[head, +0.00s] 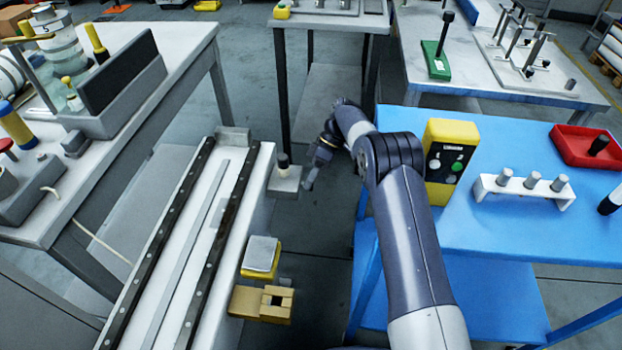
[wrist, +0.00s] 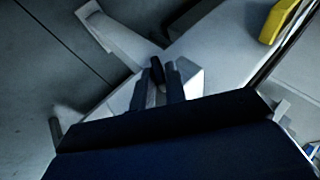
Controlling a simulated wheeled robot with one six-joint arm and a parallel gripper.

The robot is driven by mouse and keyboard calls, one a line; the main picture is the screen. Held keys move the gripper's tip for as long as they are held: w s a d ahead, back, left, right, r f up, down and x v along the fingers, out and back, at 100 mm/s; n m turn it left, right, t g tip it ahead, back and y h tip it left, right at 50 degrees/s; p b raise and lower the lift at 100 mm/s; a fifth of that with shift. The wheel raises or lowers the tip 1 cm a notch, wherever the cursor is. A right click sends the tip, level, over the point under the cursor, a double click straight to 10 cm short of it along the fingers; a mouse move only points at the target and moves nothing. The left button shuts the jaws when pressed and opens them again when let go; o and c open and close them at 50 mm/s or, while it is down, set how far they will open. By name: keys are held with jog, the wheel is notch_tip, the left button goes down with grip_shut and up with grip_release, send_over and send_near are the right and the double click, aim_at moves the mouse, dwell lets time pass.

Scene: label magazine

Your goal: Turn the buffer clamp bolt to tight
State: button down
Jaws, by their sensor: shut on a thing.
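The buffer clamp bolt (head: 283,160) has a dark head and stands on a small grey block (head: 285,182) at the right side of the pale rail bed. My gripper (head: 308,180) is low beside this block, at the end of my arm. In the wrist view, the fingers of my gripper (wrist: 162,82) are close together on a dark upright piece, which looks like the bolt's head. The pale block lies beneath them. The bolt's shank and exact angle are hidden, so I cannot tell how tight it is.
The rail bed (head: 180,255) with dark rails lies left. A yellow block with a grey top (head: 261,255) and a tan clamp-like block (head: 262,304) sit along its right side.

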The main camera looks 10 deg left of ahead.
jog(key=shift+w+a+g, duration=0.1)
jog(key=shift+g, duration=0.3)
dwell(1.3)
jog(key=c, duration=1.5)
grip_release()
notch_tip(320, 180, up, 10)
